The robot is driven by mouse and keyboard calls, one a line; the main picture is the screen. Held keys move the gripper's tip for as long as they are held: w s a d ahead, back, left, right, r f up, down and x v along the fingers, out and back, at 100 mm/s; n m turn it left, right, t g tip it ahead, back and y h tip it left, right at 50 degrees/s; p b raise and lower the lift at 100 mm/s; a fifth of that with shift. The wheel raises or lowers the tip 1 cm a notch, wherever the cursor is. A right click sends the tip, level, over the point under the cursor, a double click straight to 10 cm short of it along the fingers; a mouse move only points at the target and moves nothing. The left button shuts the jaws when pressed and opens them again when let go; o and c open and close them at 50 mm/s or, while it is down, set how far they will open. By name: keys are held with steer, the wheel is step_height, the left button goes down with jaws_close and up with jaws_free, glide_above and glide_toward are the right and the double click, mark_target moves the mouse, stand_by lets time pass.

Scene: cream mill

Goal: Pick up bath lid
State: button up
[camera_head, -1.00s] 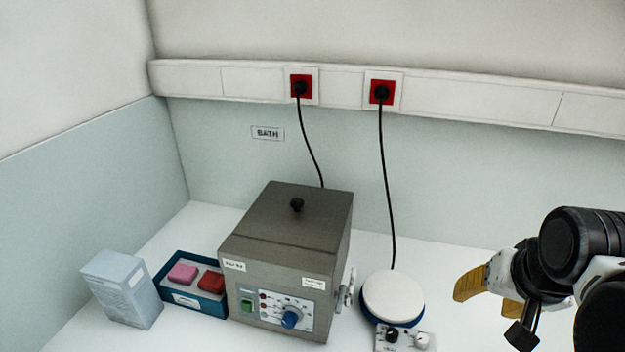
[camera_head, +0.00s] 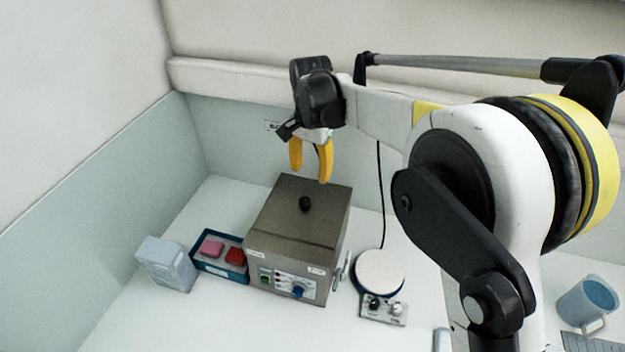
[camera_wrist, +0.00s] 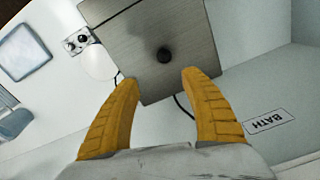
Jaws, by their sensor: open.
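The bath lid (camera_head: 299,222) is a flat grey-brown metal plate with a black knob (camera_head: 305,204) at its middle. It lies on top of the square bath (camera_head: 269,274), which has a control panel on its front. In the wrist view the lid (camera_wrist: 178,40) fills the upper middle, with its knob (camera_wrist: 165,55) between and beyond my fingertips. My gripper (camera_head: 311,172) has two yellow fingers, is open and empty, and hangs above the lid's back part. In the wrist view my gripper (camera_wrist: 158,76) shows a wide gap between its fingertips. Nothing touches the knob.
A round white-topped stirrer (camera_head: 380,272) stands right of the bath. A blue tray (camera_head: 221,268) with pink and red blocks and a pale box (camera_head: 166,263) stand left. A blue jug (camera_head: 587,303) is at the far right. A wall with a trunking rail stands behind.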

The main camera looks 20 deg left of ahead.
steer(key=a, duration=0.2)
glide_above(305, 199)
steer(key=f, duration=0.5)
steer(key=shift+a+f, duration=0.2)
steer(key=shift+f, duration=0.15)
steer(key=f, duration=0.2)
steer(key=f+p, duration=0.1)
steer(key=f, duration=0.2)
steer(key=shift+d+f, duration=0.2)
steer(key=shift+f, duration=0.1)
jaws_close()
